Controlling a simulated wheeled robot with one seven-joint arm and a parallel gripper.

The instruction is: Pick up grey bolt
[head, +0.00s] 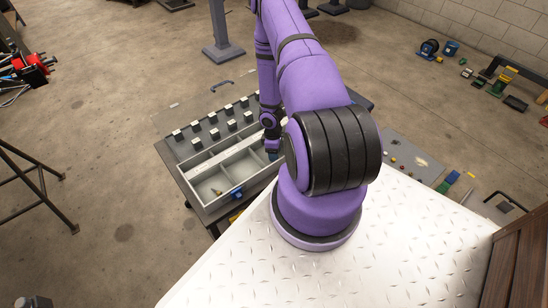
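My gripper (271,150) hangs at the end of my purple arm, over the right part of a compartment tray (208,160) on a dark table. It is small and partly hidden by my arm, so I cannot tell whether its fingers are open or shut. A small blue patch shows at its tip. I cannot clearly make out a grey bolt. A tiny object (217,192), too small to identify, lies in the tray's front left compartment.
Several small pale-topped blocks (213,134) stand in rows behind the tray. A blue item (237,194) sits at the tray's front edge. A grey board (412,157) with small coloured parts lies to the right, beyond the white tread-plate surface (330,272).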

